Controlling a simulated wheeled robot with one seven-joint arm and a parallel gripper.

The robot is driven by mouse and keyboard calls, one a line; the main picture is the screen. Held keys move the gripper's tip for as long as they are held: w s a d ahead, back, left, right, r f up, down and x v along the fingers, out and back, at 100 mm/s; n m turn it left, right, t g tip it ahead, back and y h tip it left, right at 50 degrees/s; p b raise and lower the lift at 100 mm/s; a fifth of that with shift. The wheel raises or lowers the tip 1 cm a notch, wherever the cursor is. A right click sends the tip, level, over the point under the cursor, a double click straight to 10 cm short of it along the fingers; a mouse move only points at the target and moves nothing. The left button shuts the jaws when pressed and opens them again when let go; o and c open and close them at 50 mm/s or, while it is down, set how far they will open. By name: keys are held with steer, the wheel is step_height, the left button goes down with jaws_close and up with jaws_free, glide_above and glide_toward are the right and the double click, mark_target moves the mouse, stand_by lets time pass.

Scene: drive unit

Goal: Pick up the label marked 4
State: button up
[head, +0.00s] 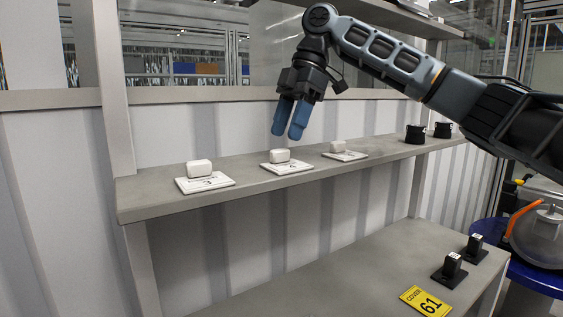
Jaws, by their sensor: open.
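Three white labels, each a flat plate with a small white block on top, lie in a row on the grey upper shelf (150,198). They are the left label (222,182), the middle label (298,165) and the right label (352,156). Their printed marks are too small to read, so I cannot tell which is marked 4. My gripper (286,134) has blue fingers pointing down. It is open and empty, above the middle label and apart from it.
Two black parts (415,134) stand at the right end of the upper shelf. The lower shelf (340,275) holds two black pieces (451,268) and a yellow sign reading COVER 61 (426,301). A blue round table (540,277) is at the right. A post (113,90) rises at the left.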

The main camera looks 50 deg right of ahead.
mark_target(280, 149)
steer(key=shift+x, duration=1.95)
steer(key=shift+c, duration=0.3)
jaws_close()
